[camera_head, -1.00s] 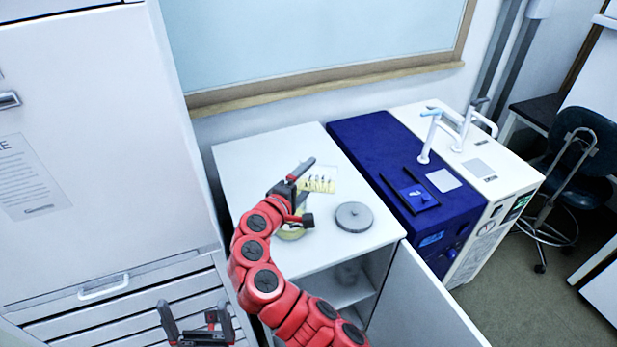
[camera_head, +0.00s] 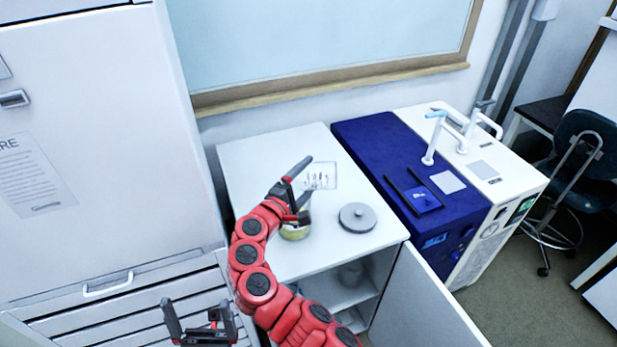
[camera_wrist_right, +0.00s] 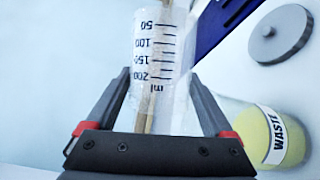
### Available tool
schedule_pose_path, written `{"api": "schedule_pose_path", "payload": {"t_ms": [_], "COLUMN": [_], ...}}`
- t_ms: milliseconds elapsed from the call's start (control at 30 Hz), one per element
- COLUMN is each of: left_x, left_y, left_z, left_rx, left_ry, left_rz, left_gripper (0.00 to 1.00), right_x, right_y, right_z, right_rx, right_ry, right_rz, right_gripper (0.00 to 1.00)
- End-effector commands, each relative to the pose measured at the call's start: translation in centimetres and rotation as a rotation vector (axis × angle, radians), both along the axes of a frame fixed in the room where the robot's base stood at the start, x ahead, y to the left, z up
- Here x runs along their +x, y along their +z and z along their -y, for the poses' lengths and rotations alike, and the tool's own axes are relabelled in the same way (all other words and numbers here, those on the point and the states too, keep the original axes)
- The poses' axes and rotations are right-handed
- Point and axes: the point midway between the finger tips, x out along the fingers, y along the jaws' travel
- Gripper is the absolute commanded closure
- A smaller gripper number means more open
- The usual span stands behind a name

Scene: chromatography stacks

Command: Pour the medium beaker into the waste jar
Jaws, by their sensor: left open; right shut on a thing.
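My right gripper (camera_head: 298,192) is shut on the clear medium beaker (camera_head: 322,176), which lies tipped over in the air above the white cabinet top. In the right wrist view the beaker (camera_wrist_right: 157,50) sits between the fingers, its printed scale upside down, and no yellow liquid shows in it. The waste jar (camera_head: 294,232) stands on the cabinet top just below the gripper, partly hidden by it. It holds yellow liquid, and its WASTE label shows in the right wrist view (camera_wrist_right: 275,135). My left gripper (camera_head: 200,325) is open and empty, low at the left, away from both.
A round grey lid (camera_head: 357,217) lies on the white cabinet top (camera_head: 270,160), right of the jar. A blue instrument (camera_head: 375,140) stands to the right. The cabinet door (camera_head: 425,300) hangs open in front. A tall white cabinet (camera_head: 90,140) stands at the left.

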Motion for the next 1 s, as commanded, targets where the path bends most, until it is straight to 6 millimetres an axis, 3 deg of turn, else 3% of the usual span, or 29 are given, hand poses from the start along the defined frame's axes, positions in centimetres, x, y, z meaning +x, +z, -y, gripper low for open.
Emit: {"api": "schedule_pose_path", "payload": {"t_ms": [433,700,1000], "left_x": [0.0,0.0,0.0], "left_y": [-1.0,-1.9,-1.9], "left_z": [0.0,0.0,0.0], "left_rx": [0.000,0.000,0.000], "left_ry": [0.000,0.000,0.000], "left_rz": [0.000,0.000,0.000], "left_gripper": [0.00,0.00,0.00], "right_x": [-0.2,-0.4,-0.4], "right_y": [0.2,1.7,2.0], "right_z": [1.0,1.9,1.8], "right_rx": [0.230,0.476,0.513], "right_ry": [-0.001,-0.002,0.001], "right_rz": [0.049,0.104,0.109], "right_gripper": [0.99,0.99,0.99]}}
